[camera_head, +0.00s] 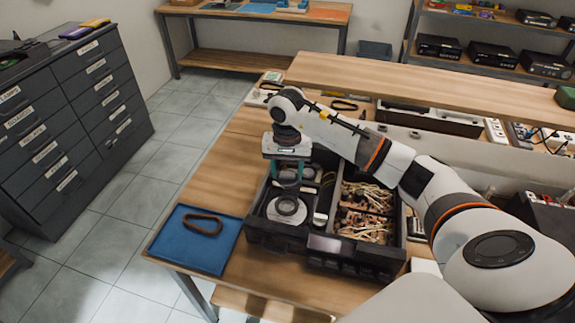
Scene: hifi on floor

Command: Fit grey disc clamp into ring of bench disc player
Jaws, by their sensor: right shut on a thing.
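The bench disc player (258,236) is an open black unit on the wooden bench, with a pale round platter (272,212) in its left bay. My right gripper (287,182) points down over this bay, its teal fingers closed. The grey disc clamp (287,206) shows as a small round grey piece at the fingertips, over the platter. I cannot tell whether it touches the ring or is just above it; the fingers and clamp partly hide the ring. My left gripper is not in view.
A blue mat (190,250) with a dark belt loop (203,225) lies left of the player. The player's right bay holds tangled wiring (363,223). A raised wooden shelf (420,88) runs behind. Bare bench (215,180) shows at left.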

